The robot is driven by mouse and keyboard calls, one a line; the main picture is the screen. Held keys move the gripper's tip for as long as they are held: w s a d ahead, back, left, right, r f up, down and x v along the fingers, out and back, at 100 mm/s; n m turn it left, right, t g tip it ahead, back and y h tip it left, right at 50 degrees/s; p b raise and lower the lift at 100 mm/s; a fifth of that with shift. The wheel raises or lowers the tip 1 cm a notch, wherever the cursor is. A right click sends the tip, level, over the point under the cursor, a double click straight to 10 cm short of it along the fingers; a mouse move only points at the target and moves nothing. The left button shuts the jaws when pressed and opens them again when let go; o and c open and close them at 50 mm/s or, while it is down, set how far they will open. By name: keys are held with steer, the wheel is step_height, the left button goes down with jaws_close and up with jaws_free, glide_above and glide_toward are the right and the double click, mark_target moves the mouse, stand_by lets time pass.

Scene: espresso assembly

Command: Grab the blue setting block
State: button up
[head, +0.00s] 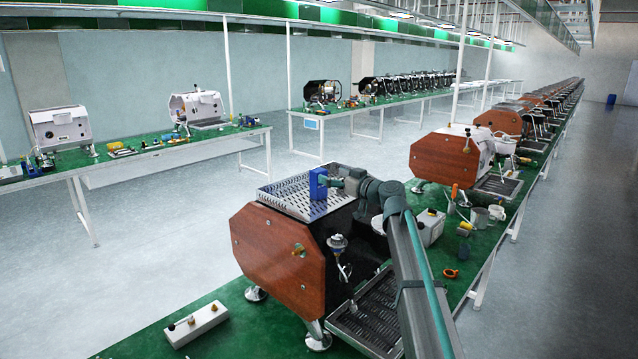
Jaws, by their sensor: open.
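The blue setting block (317,187) stands upright on the perforated metal top tray (283,195) of the nearest espresso machine. My gripper (329,181) is at the block's right side, reaching in from the right at about the height of its upper part. The jaws are open. The fingertips are small in the head view and overlap the block's right edge, so I cannot tell whether they are around it or touching it.
The machine's wood-panelled body (285,262) stands on a green bench. A drip tray (368,318) lies in front of it. A white box with knobs (196,323) is at lower left. A grey box (428,226) and an orange part (451,273) lie right of my arm.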

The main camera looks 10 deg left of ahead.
mark_target(323, 172)
steer(key=p+x, duration=0.2)
steer(key=x, duration=0.3)
steer(key=shift+w, duration=0.3)
steer(key=shift+w+a+p, duration=0.25)
steer(key=shift+a+p, duration=0.05)
steer(key=shift+p, duration=0.05)
steer(key=shift+f, duration=0.1)
steer(key=c, duration=1.3)
